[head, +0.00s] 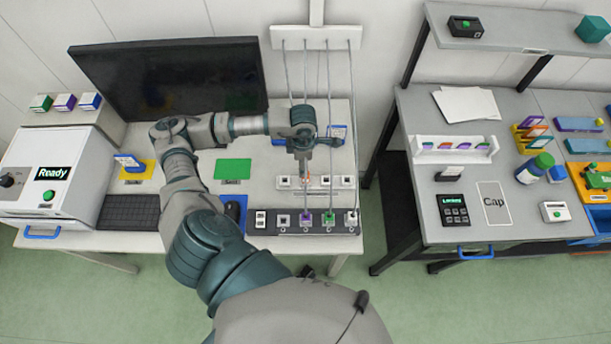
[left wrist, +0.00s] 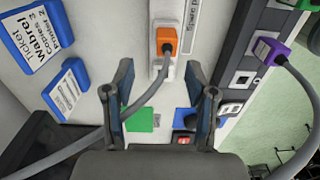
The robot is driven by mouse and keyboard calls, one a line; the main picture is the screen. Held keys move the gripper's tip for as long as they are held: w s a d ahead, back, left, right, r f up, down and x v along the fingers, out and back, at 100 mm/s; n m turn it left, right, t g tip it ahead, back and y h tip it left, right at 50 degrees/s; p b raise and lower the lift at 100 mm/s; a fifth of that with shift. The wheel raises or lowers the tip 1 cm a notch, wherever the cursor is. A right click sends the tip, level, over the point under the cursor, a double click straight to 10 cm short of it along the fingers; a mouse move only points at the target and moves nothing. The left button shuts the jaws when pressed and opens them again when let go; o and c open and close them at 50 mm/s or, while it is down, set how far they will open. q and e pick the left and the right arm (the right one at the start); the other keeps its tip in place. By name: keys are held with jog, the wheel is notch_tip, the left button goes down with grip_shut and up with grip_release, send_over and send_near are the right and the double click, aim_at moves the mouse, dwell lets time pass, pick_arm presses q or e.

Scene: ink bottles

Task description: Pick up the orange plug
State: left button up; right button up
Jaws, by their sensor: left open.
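The orange plug (left wrist: 167,41) sits in a white socket strip (left wrist: 192,42) in the left wrist view, with a grey cable running from it toward the camera between my fingers. My left gripper (left wrist: 164,95) is open, its two blue-grey fingers apart and short of the plug, one on each side of the cable. In the head view my left gripper (head: 304,172) points down over the white strip (head: 343,183) on the left desk, and mostly hides the plug. My right gripper is in neither view.
A dark socket strip along the desk's front holds a purple plug (head: 305,218) and a green plug (head: 328,217). Several grey cables hang from a white rack (head: 316,38) beside my wrist. A monitor (head: 170,78) stands at the back left.

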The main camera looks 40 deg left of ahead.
pick_arm(q)
jog(key=shift+d+f, duration=0.1)
jog(key=shift+f, duration=0.55)
jog(key=shift+s+d+f, duration=0.1)
jog(key=shift+d+f, duration=0.1)
jog(key=shift+f, duration=0.35)
jog(key=shift+s+d+f, duration=0.1)
jog(key=shift+d+f, duration=0.1)
jog(key=shift+f, duration=0.3)
notch_tip(320, 180, down, 2)
jog(key=shift+w+f, duration=0.1)
jog(key=shift+f, duration=0.4)
jog(key=c, duration=1)
grip_shut()
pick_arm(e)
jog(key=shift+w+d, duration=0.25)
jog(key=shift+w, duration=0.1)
